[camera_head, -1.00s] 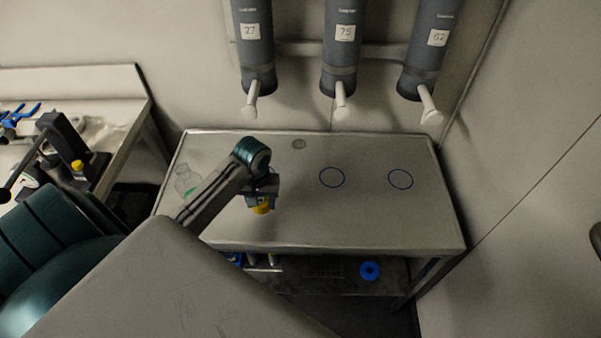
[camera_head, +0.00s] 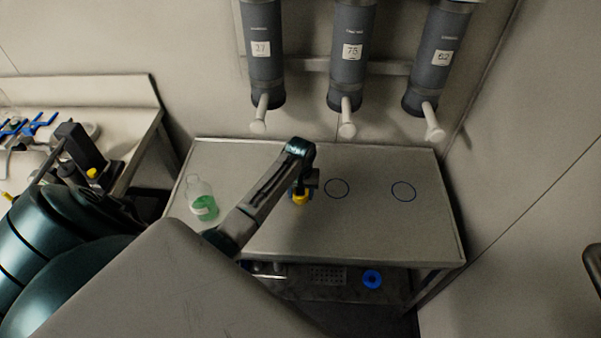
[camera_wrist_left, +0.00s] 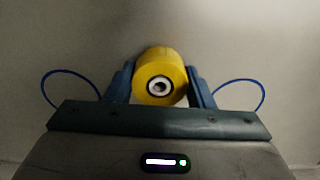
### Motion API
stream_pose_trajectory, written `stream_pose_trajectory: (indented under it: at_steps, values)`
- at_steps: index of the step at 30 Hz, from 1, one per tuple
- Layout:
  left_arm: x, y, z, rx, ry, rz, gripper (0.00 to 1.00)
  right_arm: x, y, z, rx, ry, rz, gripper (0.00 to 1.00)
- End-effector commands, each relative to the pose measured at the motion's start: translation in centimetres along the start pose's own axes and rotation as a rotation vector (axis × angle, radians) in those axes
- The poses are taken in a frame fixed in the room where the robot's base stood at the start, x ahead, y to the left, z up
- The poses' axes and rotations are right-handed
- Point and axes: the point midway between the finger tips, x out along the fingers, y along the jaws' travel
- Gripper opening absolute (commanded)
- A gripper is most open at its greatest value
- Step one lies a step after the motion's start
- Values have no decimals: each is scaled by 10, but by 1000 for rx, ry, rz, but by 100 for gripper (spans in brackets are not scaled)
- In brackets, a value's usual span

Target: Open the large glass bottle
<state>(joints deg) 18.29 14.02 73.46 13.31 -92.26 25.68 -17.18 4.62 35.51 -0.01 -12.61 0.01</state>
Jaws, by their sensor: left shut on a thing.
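The glass bottle (camera_head: 201,201) stands upright at the left end of the metal table, clear with green in its lower part. No cap shows on its neck, though it is small in this view. My left gripper (camera_head: 301,192) is to the right of the bottle, above the table, shut on a yellow round cap (camera_head: 300,200). In the left wrist view the yellow cap (camera_wrist_left: 160,72) sits between the two blue fingers of the left gripper (camera_wrist_left: 160,88), its end with a dark-centred white ring facing the camera. My right gripper is not in view.
Blue circles (camera_head: 337,188) (camera_head: 403,191) mark the metal table (camera_head: 375,235). Several grey dispensers (camera_head: 350,60) with white spouts hang above its back edge. A blue ring (camera_head: 372,279) lies on the lower shelf. A cluttered bench (camera_head: 130,95) stands at left.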

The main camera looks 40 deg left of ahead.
Motion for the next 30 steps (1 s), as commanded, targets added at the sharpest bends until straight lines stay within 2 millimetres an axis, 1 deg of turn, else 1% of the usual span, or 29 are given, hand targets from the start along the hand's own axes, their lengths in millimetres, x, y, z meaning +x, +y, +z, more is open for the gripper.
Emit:
stream_pose_trajectory:
  at_steps: [9, 10, 13, 23, 26, 29, 30]
  values:
    - [3, 0, 0, 0, 0, 0, 21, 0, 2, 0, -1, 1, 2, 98]
    - [4, 0, 0, 0, 0, 0, 50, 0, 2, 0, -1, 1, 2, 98]
    - [3, 0, 0, 0, 0, 0, 70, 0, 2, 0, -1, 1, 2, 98]
    - [0, 0, 0, 0, 1, 0, 70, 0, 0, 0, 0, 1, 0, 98]
    - [-8, 0, -1, 0, 3, 1, 70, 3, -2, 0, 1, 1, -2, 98]
    - [-24, 0, -1, 2, 6, 1, 70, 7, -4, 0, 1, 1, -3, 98]
    - [-33, 0, -2, 2, 6, 1, 70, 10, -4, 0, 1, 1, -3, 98]
